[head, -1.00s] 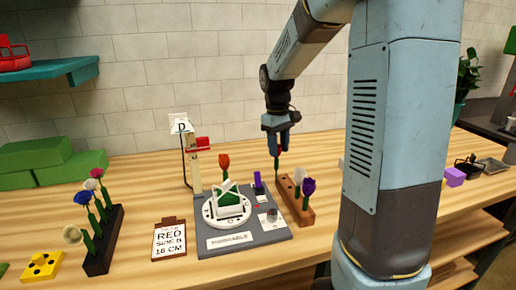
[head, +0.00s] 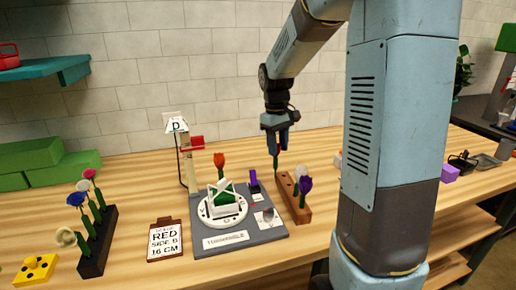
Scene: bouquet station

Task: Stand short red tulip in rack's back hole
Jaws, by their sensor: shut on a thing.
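My gripper (head: 280,142) points down above the back end of the brown wooden rack (head: 303,216), in front of the wall. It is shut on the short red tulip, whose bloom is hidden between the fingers. A bit of green stem (head: 276,168) shows below them, upright, close to the rack's back end. I cannot tell whether the stem's foot is in the back hole. A white flower (head: 303,174) and a purple flower (head: 306,185) stand in the rack nearer the front.
A grey turntable station (head: 262,236) with a white ring stands just left of the rack. An orange-red tulip (head: 219,160) and a lamp post (head: 187,165) rise behind it. A sign (head: 165,240) and a black flower rack (head: 95,255) stand farther left.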

